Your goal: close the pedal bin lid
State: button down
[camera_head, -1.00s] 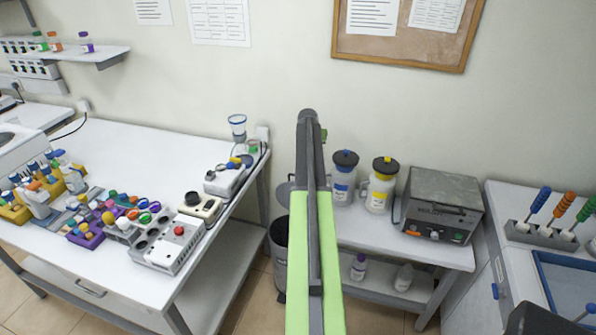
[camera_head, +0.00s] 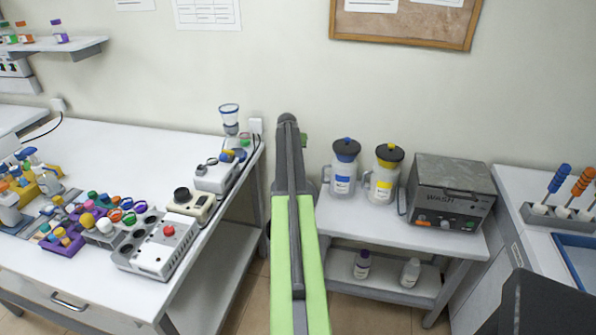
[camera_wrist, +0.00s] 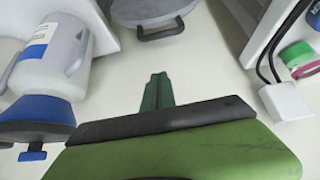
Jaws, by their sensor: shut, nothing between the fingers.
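The pedal bin's lid (camera_wrist: 150,12) is a grey disc with a dark loop handle, partly cut off at the top edge of the wrist view. In the head view my arm hides nearly all of the bin, between the left bench and the low table. My gripper (camera_wrist: 157,90) has green fingers, shut and empty, with wall behind them. The fingers are apart from the lid in the wrist view. In the head view the gripper end (camera_head: 303,140) shows only as a small green piece beside the dark arm end.
A blue-lidded jug (camera_head: 344,170) stands close right of my arm, and a yellow-lidded jug (camera_head: 385,176) beyond it. A grey WASH unit (camera_head: 452,190) sits on the same low table (camera_head: 400,232). A white wall socket (camera_wrist: 287,103) and cords are near my gripper.

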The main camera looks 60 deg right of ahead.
jog(key=shift+d, duration=0.15)
jog(key=s+b+x, duration=0.1)
jog(key=b+x, duration=0.8)
jog(key=x, duration=0.2)
jog(key=a, duration=0.2)
jog(key=s+a, duration=0.1)
jog(key=a, duration=0.1)
jog(key=shift+f, duration=0.1)
jog(key=shift+w, duration=0.1)
